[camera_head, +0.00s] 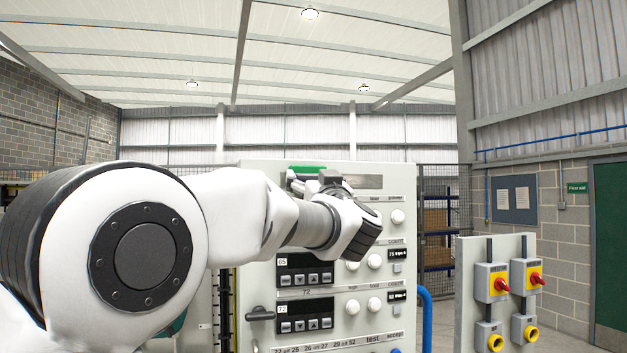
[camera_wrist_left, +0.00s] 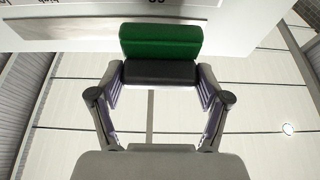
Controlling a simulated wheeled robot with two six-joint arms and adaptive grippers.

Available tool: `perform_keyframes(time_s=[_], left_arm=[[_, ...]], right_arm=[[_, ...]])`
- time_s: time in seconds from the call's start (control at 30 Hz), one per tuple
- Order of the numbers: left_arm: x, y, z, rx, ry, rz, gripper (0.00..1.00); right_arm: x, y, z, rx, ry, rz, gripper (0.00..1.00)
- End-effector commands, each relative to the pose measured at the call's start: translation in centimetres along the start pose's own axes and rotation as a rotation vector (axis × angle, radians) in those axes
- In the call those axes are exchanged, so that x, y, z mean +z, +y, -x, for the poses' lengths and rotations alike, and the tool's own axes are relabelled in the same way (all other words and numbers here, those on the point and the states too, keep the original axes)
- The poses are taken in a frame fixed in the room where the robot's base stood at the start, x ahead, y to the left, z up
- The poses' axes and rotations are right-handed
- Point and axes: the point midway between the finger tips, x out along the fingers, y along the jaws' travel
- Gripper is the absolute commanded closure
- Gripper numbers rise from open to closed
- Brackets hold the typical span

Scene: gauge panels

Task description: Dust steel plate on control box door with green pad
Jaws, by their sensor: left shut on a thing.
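The green pad (camera_wrist_left: 160,40) has a dark backing block, and the fingers of my left gripper (camera_wrist_left: 160,78) are shut on that block from both sides. In the head view the pad (camera_head: 308,169) shows as a green strip at the top of the control box door (camera_head: 336,243), with my left gripper (camera_head: 307,182) just below it. The steel plate (camera_head: 363,181) is a grey strip along the door's upper part, partly hidden by my gripper. In the wrist view the plate (camera_wrist_left: 70,28) lies beside the pad; I cannot tell whether they touch. My right gripper is not in view.
The door carries black displays (camera_head: 305,308), white knobs (camera_head: 397,217) and a dark handle (camera_head: 262,313) below the plate. A smaller panel with red-and-yellow switches (camera_head: 500,283) stands to the right. A blue pipe (camera_head: 425,310) runs beside the box.

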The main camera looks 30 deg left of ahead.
Motion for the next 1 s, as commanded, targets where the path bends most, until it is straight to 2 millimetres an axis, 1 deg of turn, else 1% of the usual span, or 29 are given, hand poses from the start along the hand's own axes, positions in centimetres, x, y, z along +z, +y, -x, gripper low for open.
perform_keyframes(time_s=[1.0], left_arm=[[0.6,0.0,-1.7,0.000,0.000,0.000,0.52]], right_arm=[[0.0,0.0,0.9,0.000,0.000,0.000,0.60]])
